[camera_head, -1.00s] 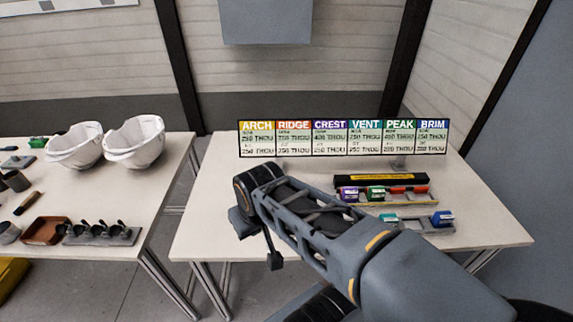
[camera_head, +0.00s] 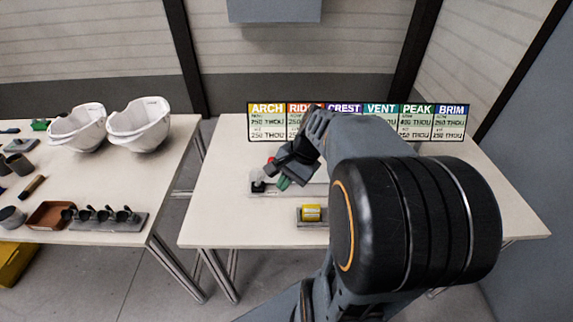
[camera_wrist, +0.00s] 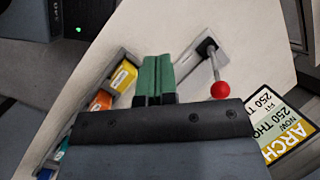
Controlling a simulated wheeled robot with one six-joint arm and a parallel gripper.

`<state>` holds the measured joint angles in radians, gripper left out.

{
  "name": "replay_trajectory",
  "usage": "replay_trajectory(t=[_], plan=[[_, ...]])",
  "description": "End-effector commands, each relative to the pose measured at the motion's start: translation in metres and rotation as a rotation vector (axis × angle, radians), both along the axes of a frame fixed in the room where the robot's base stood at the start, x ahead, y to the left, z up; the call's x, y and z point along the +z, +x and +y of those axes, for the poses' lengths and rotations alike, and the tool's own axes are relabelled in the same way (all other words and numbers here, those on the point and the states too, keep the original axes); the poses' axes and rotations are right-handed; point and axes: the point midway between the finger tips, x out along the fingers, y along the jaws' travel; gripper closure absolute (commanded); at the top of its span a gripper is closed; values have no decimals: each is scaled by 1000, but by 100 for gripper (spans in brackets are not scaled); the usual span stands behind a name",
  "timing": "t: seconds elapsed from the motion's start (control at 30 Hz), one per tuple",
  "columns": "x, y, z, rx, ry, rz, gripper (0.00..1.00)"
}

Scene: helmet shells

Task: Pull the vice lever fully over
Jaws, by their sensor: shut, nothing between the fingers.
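The vice lever has a red ball knob (camera_wrist: 220,89) on a short rod from a dark pivot (camera_wrist: 207,46), on a grey base (camera_wrist: 190,62) on the right table. In the head view the knob (camera_head: 270,160) shows above the left end of the grey base (camera_head: 262,192). My gripper (camera_wrist: 157,62) has green fingers, shut and empty. In the wrist view they lie left of the knob, apart from it in the picture. In the head view the gripper (camera_head: 283,183) is close to the right of the knob; touching cannot be told.
A yellow block (camera_head: 311,213) sits in a holder in front of the base. A rack with an orange block (camera_wrist: 101,101) and a yellow block (camera_wrist: 123,76) lies left in the wrist view. The label board (camera_head: 268,128) stands behind. White helmet shells (camera_head: 140,124) are on the left table.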

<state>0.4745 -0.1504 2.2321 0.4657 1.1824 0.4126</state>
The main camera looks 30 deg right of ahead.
Motion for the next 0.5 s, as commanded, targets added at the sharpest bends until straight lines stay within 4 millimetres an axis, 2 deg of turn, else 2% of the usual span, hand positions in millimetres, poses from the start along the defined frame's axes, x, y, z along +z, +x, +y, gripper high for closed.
replay_trajectory(t=[0.03, 0.2, 0.3, 0.4, 0.5], plan=[[-8, 9, -23, -171, 111, 55, 100], [-16, 28, -89, -619, 464, 177, 100], [-18, 31, -124, -791, 626, 214, 100], [-20, 31, -149, -899, 739, 233, 100], [-21, 31, -162, -953, 803, 242, 100]])
